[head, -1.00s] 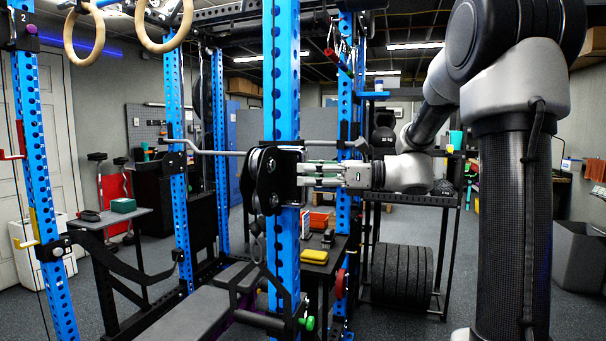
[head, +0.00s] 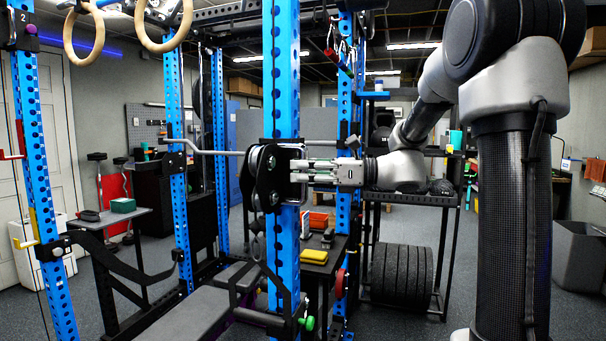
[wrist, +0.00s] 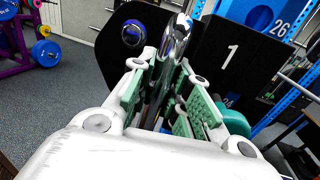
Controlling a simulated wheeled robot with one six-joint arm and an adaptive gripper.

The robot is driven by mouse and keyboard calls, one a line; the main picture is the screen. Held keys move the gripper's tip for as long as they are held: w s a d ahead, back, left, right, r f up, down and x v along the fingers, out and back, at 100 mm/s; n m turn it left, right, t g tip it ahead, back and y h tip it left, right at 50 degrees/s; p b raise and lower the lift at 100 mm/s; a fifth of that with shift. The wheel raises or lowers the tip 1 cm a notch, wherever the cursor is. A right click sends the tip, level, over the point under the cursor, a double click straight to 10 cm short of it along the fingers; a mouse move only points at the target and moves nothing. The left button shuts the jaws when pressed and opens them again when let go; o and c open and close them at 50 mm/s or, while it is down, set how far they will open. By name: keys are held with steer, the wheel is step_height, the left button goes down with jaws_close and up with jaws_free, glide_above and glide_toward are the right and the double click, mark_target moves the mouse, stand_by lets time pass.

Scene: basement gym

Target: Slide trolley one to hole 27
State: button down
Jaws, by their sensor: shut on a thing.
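Trolley one (head: 264,180) is a black plate carriage with rollers on the front blue upright (head: 284,90). Its plate in the wrist view (wrist: 233,75) bears a white "1". My gripper (head: 306,170) reaches it from the right. In the wrist view my gripper (wrist: 168,80) has its green-padded fingers on either side of a chrome handle (wrist: 178,38) and is shut on it. A round chrome knob (wrist: 132,33) stands left of the handle. The upright shows "26" (wrist: 282,27) near the plate's top right and "24" lower down. I cannot read hole 27.
A bench (head: 185,322) lies below the trolley. A bar (head: 215,152) crosses behind it. A shelf table with yellow and orange items (head: 315,256) stands beyond the upright. Black weight plates (head: 402,276) sit at right. Gym rings (head: 84,35) hang at upper left.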

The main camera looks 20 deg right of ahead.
step_height(320, 180, up, 14)
steer(key=shift+r, duration=0.25)
stand_by(0.3)
steer(key=c, duration=1.3)
jaws_free()
steer(key=v, duration=1.2)
